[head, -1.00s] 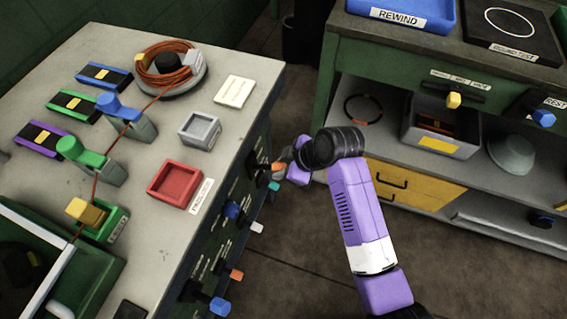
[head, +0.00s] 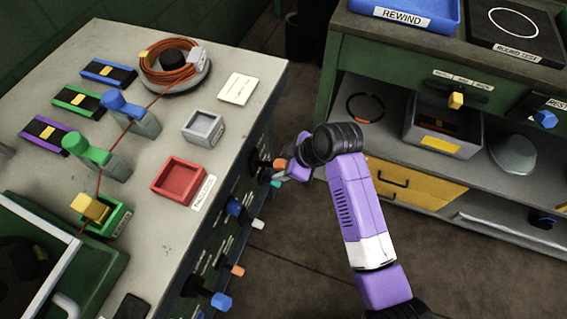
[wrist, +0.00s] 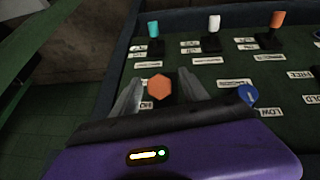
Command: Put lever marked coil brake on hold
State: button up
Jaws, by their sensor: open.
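My gripper (wrist: 160,77) is open, its two fingers on either side of an orange six-sided lever knob (wrist: 159,88) on the green front panel. Small gaps show between knob and fingers. A blue knob (wrist: 247,95) is to the right of the fingers. A teal lever (wrist: 153,29), a white lever (wrist: 214,23) and another orange lever (wrist: 277,19) stand in the row above. I cannot read which label says coil brake; a label partly reading HOLD (wrist: 312,99) is at the right. In the head view my gripper (head: 283,165) is at the bench's panel side, partly hidden by my wrist.
The bench top (head: 150,190) holds a red tray (head: 180,181), a grey tray (head: 203,128) and a cable coil (head: 175,63). More levers, including a blue one (head: 221,301), stick out below my gripper. A shelf unit (head: 335,90) stands at the right, with open floor (head: 300,235) between.

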jog(key=v, duration=0.7)
jog(key=shift+r+p, duration=0.35)
jog(key=shift+p, duration=0.05)
jog(key=shift+d, duration=0.1)
dwell(0.4)
jog(key=w+r+m+t, duration=0.4)
jog(key=w+r+t, duration=0.1)
jog(key=w+r, duration=0.15)
jog(key=s+d+r+m+t+h, duration=0.1)
jog(key=s+d+m+t, duration=0.4)
jog(key=d+m+t, duration=0.1)
jog(key=s+d+r+m+h, duration=0.1)
jog(key=s+d+r, duration=0.1)
jog(key=s, duration=1)
jog(key=s+d+r+m+h+p, duration=0.1)
jog(key=s+d, duration=0.4)
jog(key=s, duration=0.6)
jog(key=s+d+r+m+t+h, duration=0.1)
jog(key=s+d+r+m+h, duration=0.1)
jog(key=s, duration=1)
jog(key=shift+s+d+r+m+p, duration=0.35)
jog(key=shift+d+m, duration=0.25)
jog(key=shift+d, duration=0.6)
